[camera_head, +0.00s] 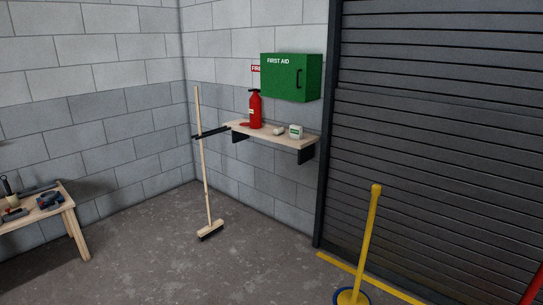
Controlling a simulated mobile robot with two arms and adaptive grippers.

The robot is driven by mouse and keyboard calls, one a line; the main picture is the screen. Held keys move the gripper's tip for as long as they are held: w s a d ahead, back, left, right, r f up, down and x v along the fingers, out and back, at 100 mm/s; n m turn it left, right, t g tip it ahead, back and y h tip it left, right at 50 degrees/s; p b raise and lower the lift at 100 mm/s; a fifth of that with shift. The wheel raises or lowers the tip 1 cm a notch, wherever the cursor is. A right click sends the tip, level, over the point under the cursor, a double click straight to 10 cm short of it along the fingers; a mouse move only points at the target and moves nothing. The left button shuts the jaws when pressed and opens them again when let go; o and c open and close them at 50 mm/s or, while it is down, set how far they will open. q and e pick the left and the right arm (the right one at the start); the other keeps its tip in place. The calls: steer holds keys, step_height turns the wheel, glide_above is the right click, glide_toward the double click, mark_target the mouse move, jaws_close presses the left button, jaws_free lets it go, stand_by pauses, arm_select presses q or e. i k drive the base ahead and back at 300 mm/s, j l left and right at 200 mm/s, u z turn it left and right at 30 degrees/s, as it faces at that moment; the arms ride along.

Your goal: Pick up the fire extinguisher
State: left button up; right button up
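A red fire extinguisher (255,110) with a black top stands upright on a wooden wall shelf (270,134). It is near the shelf's left end, in the corner area of the room. A small white box (296,132) and a small pale object (278,131) sit to its right on the shelf. A flat red item (244,124) lies at its left. Neither of my grippers shows in the head view.
A green first aid cabinet (291,78) hangs above the shelf. A broom (205,165) stands at the shelf's left. A workbench (70,208) with tools is at left, a yellow post (368,240) at front right. Open floor (170,255) lies between.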

mark_target(256, 100)
steer(key=i, duration=2.45)
